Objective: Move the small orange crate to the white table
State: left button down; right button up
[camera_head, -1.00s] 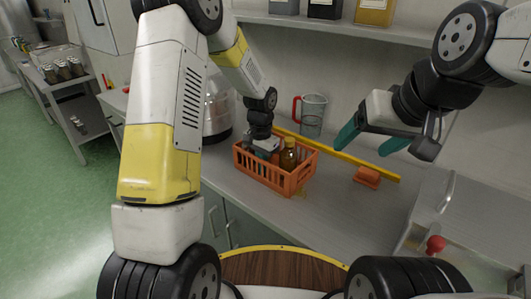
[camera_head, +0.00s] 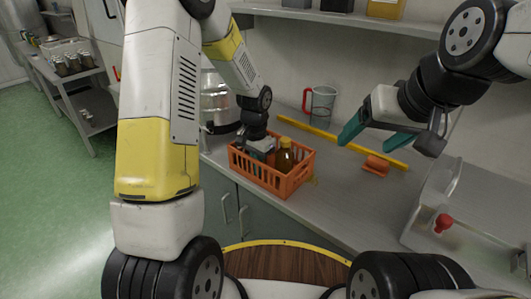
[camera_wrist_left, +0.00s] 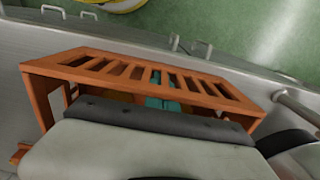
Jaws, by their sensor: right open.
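The small orange crate (camera_head: 285,186) is at the counter's front edge, with a brown bottle (camera_head: 284,160) in it. It also fills much of the left wrist view (camera_wrist_left: 75,64). My left gripper (camera_head: 262,148) reaches down at the crate's left part. Its teal fingertips (camera_wrist_left: 162,103) show through the slats, and it appears shut on the crate's wall. The contact itself is mostly hidden by the gripper body. My right gripper (camera_head: 366,141) is open and empty above the counter. I cannot make out a white table for certain.
The grey counter (camera_head: 330,205) holds a red-handled jug (camera_head: 322,105), a yellow strip (camera_head: 345,144), an orange block (camera_head: 376,165) and a metal vessel (camera_head: 218,103). A grey table with jars (camera_head: 72,74) stands at the back left. Green floor (camera_head: 50,200) is open at left.

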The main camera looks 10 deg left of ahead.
pick_arm(q)
jog(key=s+a, duration=0.4)
jog(key=s, duration=0.2)
jog(key=shift+s+a, duration=0.2)
jog(key=shift+s, duration=0.1)
